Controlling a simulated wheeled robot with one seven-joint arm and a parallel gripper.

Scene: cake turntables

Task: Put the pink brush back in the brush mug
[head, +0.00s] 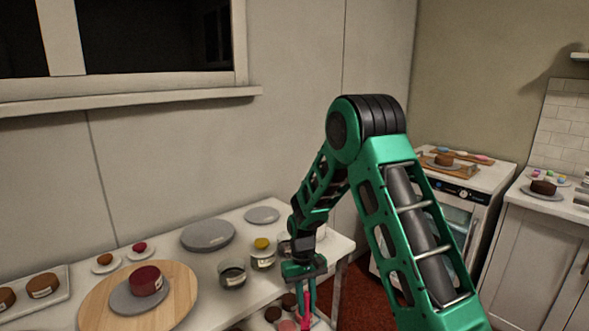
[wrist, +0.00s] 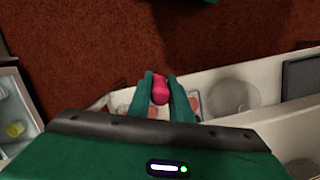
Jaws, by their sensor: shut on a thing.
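My gripper (head: 304,297) points down at the front right edge of the white table in the head view. It is shut on the pink brush (head: 306,318), which shows as a narrow pink strip between the fingers. In the wrist view, the rounded pink end of the brush (wrist: 160,88) sits between the two green fingertips (wrist: 161,97). The rest of the brush is hidden. I cannot tell for sure which vessel is the brush mug. A clear cup with dark contents (head: 232,273) and a clear cup with a yellow top (head: 263,256) stand left of my gripper.
The white table (head: 213,301) holds a wooden board (head: 178,315) with a red-topped cake (head: 146,281), and grey discs (head: 208,235) farther back. Small cakes show on a shelf beneath my gripper. A stove (head: 481,179) and a counter stand at the right, beyond red floor.

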